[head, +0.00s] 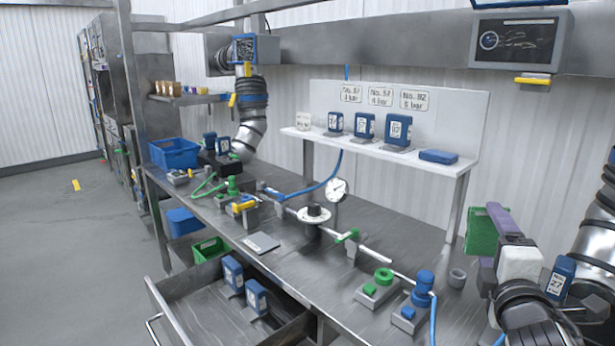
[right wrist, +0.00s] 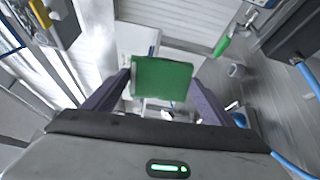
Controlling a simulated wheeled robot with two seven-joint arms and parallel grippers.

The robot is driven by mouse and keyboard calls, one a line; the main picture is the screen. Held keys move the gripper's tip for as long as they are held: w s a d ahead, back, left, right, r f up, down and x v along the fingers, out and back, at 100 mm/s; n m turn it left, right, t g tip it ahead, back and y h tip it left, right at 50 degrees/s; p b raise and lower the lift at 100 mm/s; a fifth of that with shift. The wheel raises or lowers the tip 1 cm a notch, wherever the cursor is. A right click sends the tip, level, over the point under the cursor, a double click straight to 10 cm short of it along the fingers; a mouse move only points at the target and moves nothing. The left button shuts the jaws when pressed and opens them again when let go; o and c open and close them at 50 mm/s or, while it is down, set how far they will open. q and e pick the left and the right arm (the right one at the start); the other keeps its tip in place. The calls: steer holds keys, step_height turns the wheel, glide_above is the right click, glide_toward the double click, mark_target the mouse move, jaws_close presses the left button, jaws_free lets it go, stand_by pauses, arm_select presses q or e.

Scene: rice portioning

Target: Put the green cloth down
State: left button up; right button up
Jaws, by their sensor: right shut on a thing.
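The green cloth (head: 482,232) is a flat, roughly square green piece at the right of the head view. It also shows in the right wrist view (right wrist: 162,78), between the two purple fingers. My right gripper (head: 495,228) is shut on the cloth and holds it up beside the bench's right end, apart from the bench top in the picture. The fingers partly hide the cloth's edge in the head view. My left gripper is not in view.
The metal bench (head: 385,235) carries a pipe line with a round gauge (head: 337,190), valves and a small grey cup (head: 457,278). A white shelf (head: 420,157) with blue boxes stands behind. An open drawer (head: 205,320) holds blue-and-white units. Bare bench lies behind the pipe.

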steer(key=s+a+f+n+y, duration=0.6)
steer(key=s+a+f+y, duration=0.35)
steer(key=f, duration=0.35)
steer(key=s+a+f+n+g+y, duration=0.1)
steer(key=s+a+f+n+y, duration=0.2)
steer(key=s, duration=0.4)
steer(key=s+a+f+n+y, duration=0.1)
steer(key=s+a+y, duration=0.2)
steer(key=s+a, duration=0.35)
steer(key=w+d+r+m+t+h, duration=0.2)
steer(key=m+h, duration=0.4)
steer(key=h, duration=0.3)
steer(key=shift+w+d+r, duration=0.35)
steer(key=shift+d+r, duration=0.25)
steer(key=shift+d, duration=0.65)
